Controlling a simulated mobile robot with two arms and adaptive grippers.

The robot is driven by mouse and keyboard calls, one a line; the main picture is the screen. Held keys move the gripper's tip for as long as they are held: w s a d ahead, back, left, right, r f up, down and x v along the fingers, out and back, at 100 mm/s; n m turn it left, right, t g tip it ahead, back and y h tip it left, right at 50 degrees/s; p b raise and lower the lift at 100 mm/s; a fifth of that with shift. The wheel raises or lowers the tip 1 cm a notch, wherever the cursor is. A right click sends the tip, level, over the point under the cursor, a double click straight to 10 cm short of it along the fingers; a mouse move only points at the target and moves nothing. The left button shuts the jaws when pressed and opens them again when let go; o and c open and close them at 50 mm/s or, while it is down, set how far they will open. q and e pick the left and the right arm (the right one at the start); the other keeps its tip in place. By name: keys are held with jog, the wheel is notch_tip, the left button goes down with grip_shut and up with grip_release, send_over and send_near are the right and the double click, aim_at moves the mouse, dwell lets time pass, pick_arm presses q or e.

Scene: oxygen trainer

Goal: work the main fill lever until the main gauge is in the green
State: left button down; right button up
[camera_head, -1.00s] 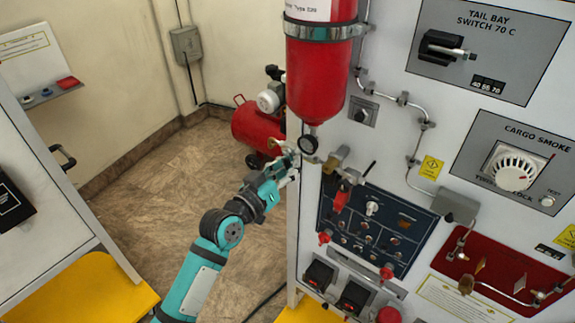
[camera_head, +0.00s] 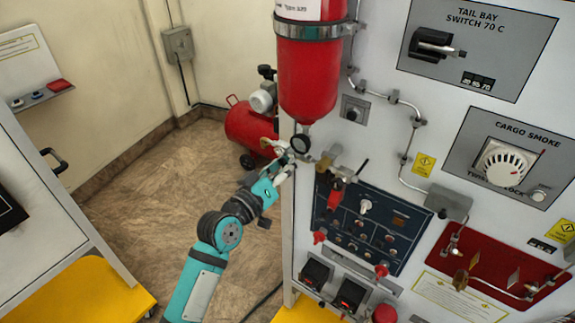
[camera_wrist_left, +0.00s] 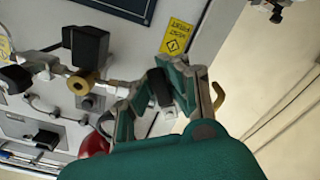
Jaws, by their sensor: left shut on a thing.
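A small round gauge (camera_head: 300,143) with a dark rim hangs below the red bottle (camera_head: 309,75) on the panel's left edge. Its needle and colour band are too small to read. My left gripper (camera_head: 284,168) is at the panel's left edge, just below and left of this gauge. In the left wrist view my left gripper (camera_wrist_left: 155,98) is shut on a dark piece (camera_wrist_left: 160,86), mostly hidden between the teal fingers. I cannot tell for sure that it is the main fill lever. A brass fitting (camera_wrist_left: 82,82) on a silver pipe sits beside the fingers.
A red compressor (camera_head: 245,125) stands on the floor behind. A white cabinet (camera_head: 45,190) is at the left. The floor between is open.

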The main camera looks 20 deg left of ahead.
pick_arm(q)
jog(key=c, duration=1.3)
grip_release()
jog(key=shift+s+a, duration=0.1)
jog(key=shift+s, duration=0.15)
jog(key=shift+w, duration=0.1)
jog(key=v, duration=1.2)
